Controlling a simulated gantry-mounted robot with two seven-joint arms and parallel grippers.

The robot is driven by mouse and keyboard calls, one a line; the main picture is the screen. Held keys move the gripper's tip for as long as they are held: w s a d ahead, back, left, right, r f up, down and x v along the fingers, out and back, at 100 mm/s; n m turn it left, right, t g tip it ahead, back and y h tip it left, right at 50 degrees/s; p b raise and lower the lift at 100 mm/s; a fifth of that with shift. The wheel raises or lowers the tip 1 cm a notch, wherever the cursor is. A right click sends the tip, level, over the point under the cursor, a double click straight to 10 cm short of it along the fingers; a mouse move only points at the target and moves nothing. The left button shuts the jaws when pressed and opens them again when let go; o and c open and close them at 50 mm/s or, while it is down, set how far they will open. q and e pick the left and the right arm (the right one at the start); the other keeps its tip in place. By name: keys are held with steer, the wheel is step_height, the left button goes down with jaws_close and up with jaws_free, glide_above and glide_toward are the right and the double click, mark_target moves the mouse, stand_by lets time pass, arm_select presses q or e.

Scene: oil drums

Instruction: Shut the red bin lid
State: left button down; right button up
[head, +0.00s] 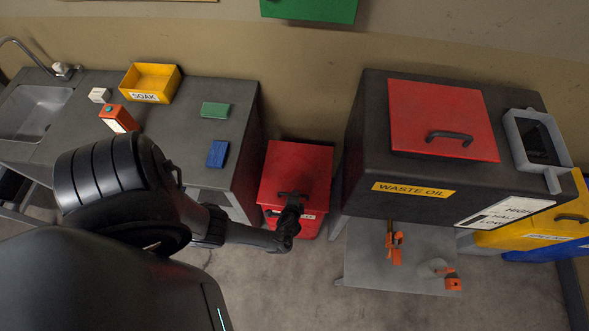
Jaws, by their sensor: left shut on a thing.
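The red bin (319,223) stands on the floor between the grey counter and the waste oil tank. Its red lid (297,165) lies over the top, with a dark handle near the front edge. I cannot tell whether the lid sits fully flush or is a little raised. My left gripper (291,199) is at the lid's front edge, shut on the lid handle. My gripper and wrist hide part of the handle and part of the bin's pale front label. My right gripper is not in view.
The counter (234,140) on the left holds a yellow SOAK tray (150,83), sponges and a sink. The dark waste oil tank (365,150) with a red hatch (440,110) stands close on the right. A low grey shelf (365,255) sits before it.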

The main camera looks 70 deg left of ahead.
arm_select(q)
steer(key=shift+s+d+f, duration=0.4)
steer(key=shift+s+f, duration=0.2)
steer(key=shift+f, duration=0.05)
steer(key=c, duration=1.1)
jaws_free()
steer(key=shift+d, duration=0.15)
steer(key=shift+s+d+r+p, duration=0.1)
steer(key=shift+d+r+p, duration=0.25)
steer(key=shift+r, duration=0.15)
steer(key=p+v, duration=0.1)
steer(key=v, duration=0.2)
steer(key=p+v, duration=0.1)
steer(key=v, duration=0.2)
steer(key=p+v, duration=0.1)
steer(key=v, duration=0.2)
steer(key=shift+r, duration=0.5)
